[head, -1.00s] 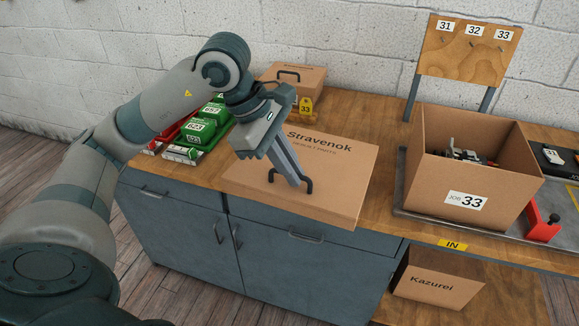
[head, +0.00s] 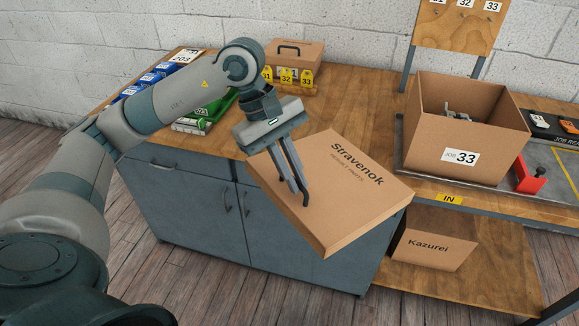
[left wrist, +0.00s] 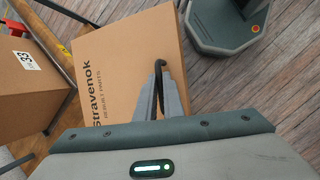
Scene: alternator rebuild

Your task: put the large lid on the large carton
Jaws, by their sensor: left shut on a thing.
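The large lid (head: 350,205) is a brown cardboard lid marked "Stravenok" with a black handle. My left gripper (head: 304,196) is shut on that handle and holds the lid turned and raised in front of the bench edge. In the left wrist view the lid (left wrist: 120,62) hangs from the handle (left wrist: 160,72) between the fingers. The large carton (head: 470,150), labelled "JOB 33", stands open on the grey tray to the right, with metal parts inside. Its side also shows in the left wrist view (left wrist: 30,90). My right gripper is not in view.
A smaller lidded carton (head: 297,58) with a handle stands at the back, with yellow number tags (head: 288,78) by it. Green and blue bins (head: 155,78) stand at the back left. A red stop (head: 528,178) is right of the carton. A "Kazurei" carton (head: 432,250) sits on the lower shelf.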

